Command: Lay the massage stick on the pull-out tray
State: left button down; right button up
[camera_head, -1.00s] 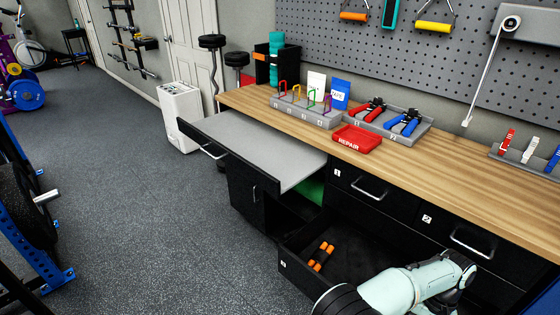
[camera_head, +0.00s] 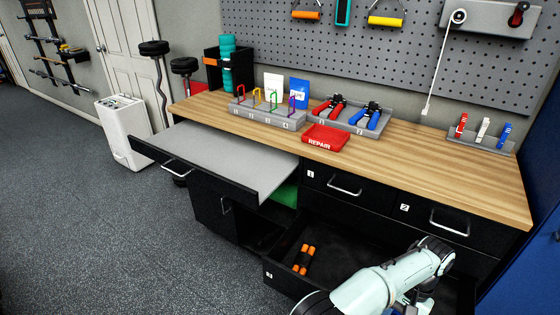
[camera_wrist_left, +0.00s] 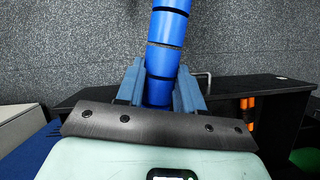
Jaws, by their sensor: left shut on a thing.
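My left gripper (camera_wrist_left: 160,85) is shut on a blue segmented stick (camera_wrist_left: 166,30), which I take as the massage stick. The stick points up and away between the fingers in the left wrist view, and its far end is cut off by the frame. The pull-out tray (camera_head: 225,155) is a flat grey board with a black front and a metal handle. It is pulled out below the left part of the worktop and its top is bare. In the head view an arm of mine is over the open drawer, with its gripper out of sight. My right gripper is not in view.
The open lower drawer (camera_head: 345,245) holds an orange-and-black item (camera_head: 304,259). The wooden worktop (camera_head: 420,155) carries a red REPAIR tray (camera_head: 325,138), a hook rack (camera_head: 268,118) and a holder with red and blue grips (camera_head: 350,118).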

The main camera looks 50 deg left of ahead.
aim_at(212, 161)
jog(key=j, duration=0.6)
jog(key=k+j, duration=0.15)
jog(key=j, duration=1.05)
